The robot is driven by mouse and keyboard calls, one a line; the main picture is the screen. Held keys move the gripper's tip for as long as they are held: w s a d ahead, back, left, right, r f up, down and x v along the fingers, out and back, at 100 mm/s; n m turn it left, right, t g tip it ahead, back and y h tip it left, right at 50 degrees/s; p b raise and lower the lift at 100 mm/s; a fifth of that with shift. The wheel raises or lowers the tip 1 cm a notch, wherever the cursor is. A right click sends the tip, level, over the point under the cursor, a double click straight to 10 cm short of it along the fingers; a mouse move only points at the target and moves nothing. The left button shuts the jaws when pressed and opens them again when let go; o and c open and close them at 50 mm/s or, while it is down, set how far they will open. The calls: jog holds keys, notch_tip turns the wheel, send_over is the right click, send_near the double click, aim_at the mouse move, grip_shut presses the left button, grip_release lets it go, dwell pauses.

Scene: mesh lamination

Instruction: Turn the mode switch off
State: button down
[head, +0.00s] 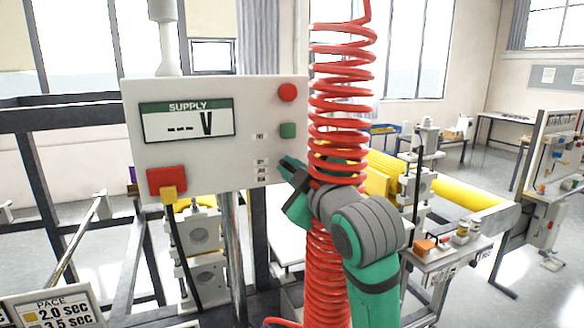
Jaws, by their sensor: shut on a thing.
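A white control panel (215,95) stands at the left, with a "SUPPLY" display (187,122) reading "--- V". My gripper (288,172) is at the panel's lower right, just right of a stack of small labels (261,170). It is shut on the mode switch, which my fingers hide. The switch's position cannot be read, and the label text is too small.
The panel also bears a red button (287,92), a green button (288,130) and a red-and-yellow switch (167,182). A yellow roller (460,193) and machine frame lie behind my arm.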

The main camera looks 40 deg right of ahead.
jog(key=n, duration=0.4)
jog(key=shift+f, duration=0.25)
jog(key=shift+a+f+n, duration=0.1)
jog(key=shift+f+n, duration=0.05)
jog(key=shift+n, duration=0.8)
jog(key=shift+f+n, duration=0.1)
jog(key=shift+n, duration=0.85)
jog(key=c, duration=1.8)
grip_release()
jog(key=v, duration=1)
jog(key=shift+s, duration=0.4)
